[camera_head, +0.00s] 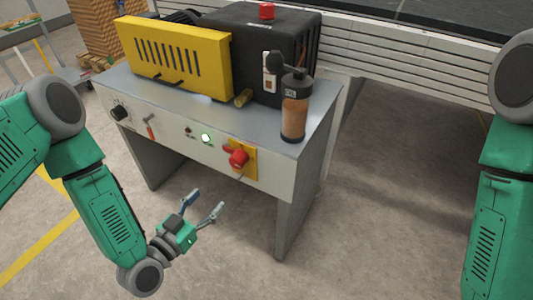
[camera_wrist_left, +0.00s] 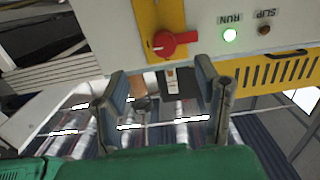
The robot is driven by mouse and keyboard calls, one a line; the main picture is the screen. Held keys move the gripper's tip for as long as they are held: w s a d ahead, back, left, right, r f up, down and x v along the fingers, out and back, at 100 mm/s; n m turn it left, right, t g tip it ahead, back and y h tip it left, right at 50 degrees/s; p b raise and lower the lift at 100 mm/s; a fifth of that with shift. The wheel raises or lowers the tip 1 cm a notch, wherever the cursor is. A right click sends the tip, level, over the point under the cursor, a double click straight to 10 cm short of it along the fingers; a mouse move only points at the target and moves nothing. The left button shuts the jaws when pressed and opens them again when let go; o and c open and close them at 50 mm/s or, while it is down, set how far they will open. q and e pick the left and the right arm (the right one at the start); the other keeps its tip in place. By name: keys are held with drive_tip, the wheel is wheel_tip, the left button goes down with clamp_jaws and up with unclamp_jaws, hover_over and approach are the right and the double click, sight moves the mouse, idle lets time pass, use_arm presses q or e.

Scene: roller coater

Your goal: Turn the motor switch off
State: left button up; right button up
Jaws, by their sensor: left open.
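The red rotary switch (camera_head: 238,158) sits on a yellow plate (camera_head: 251,162) on the front panel of the grey bench. In the head view its handle points left, towards the lit RUN lamp (camera_head: 206,138). The left wrist view shows the red switch (camera_wrist_left: 165,43) at the top, its handle reaching towards the glowing RUN lamp (camera_wrist_left: 230,35). My left gripper (camera_head: 204,203) is open and empty, below and in front of the panel, apart from the switch. Its two fingers (camera_wrist_left: 162,82) also show in the left wrist view. My right gripper is out of view.
A black knob (camera_head: 119,113), a small red-tipped lever (camera_head: 150,127) and an unlit SLIP lamp (camera_head: 187,130) share the panel. On top stand a yellow guard (camera_head: 175,57), a black housing (camera_head: 270,45) and an orange-brown bottle (camera_head: 295,112). Floor in front is clear.

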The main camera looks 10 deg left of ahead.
use_arm(q)
drive_tip(key=t, duration=0.1)
approach(234, 164)
drive_tip(key=b+x, duration=0.3)
drive_tip(key=x, duration=0.8)
drive_tip(key=shift+f, duration=0.1)
drive_tip(key=shift+w+d, duration=0.2)
drive_tip(key=shift+w, duration=0.1)
drive_tip(key=c, duration=1.2)
